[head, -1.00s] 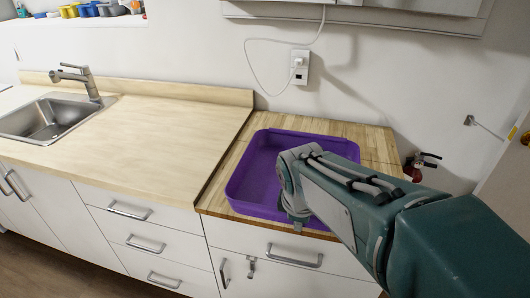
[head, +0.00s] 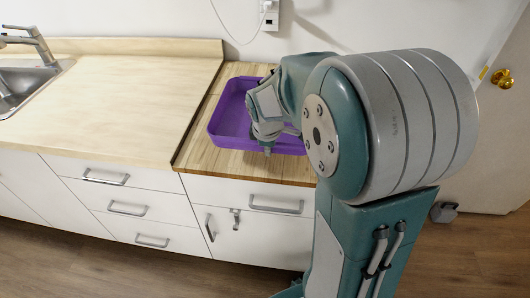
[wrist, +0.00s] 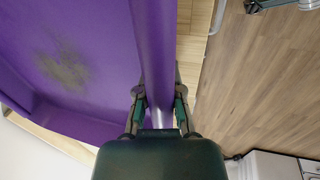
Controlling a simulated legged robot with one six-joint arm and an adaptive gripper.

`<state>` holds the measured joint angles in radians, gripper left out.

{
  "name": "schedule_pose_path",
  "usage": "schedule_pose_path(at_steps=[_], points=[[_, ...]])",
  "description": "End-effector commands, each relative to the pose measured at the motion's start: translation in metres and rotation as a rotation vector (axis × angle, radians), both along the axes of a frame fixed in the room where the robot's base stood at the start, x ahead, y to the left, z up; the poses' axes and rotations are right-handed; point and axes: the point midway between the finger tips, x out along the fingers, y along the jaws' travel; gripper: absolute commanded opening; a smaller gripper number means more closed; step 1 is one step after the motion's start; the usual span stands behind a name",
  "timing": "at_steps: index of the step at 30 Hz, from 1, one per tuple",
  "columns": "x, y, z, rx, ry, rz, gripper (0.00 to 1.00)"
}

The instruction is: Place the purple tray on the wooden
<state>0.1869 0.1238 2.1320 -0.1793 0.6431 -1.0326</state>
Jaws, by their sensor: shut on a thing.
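The purple tray (head: 228,118) rests on the wooden countertop section (head: 205,155) right of the paler counter. It is a shallow rectangular tray with raised walls; my arm hides its right part. In the wrist view the tray (wrist: 95,45) fills the upper left, with a dark smudge on its floor. My gripper (wrist: 158,100) is shut on the tray's wall, one finger on each side of it. In the head view my gripper (head: 267,148) is at the tray's front wall, its fingertips mostly hidden.
The paler counter (head: 110,100) with a sink (head: 25,85) lies to the left. White drawers with metal handles (head: 275,208) are below. A wall outlet with a cord (head: 268,14) is behind. A door with a brass knob (head: 502,78) stands at right. Wooden floor is open in front.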

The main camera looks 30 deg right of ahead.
Motion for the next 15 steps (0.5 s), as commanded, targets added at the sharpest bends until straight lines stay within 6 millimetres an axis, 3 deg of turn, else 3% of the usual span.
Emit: schedule_pose_path(at_steps=[9,15], points=[[0.020,-0.008,-0.026,0.000,0.000,0.000,0.00],[0.020,-0.008,-0.054,0.000,0.002,0.000,0.00]])
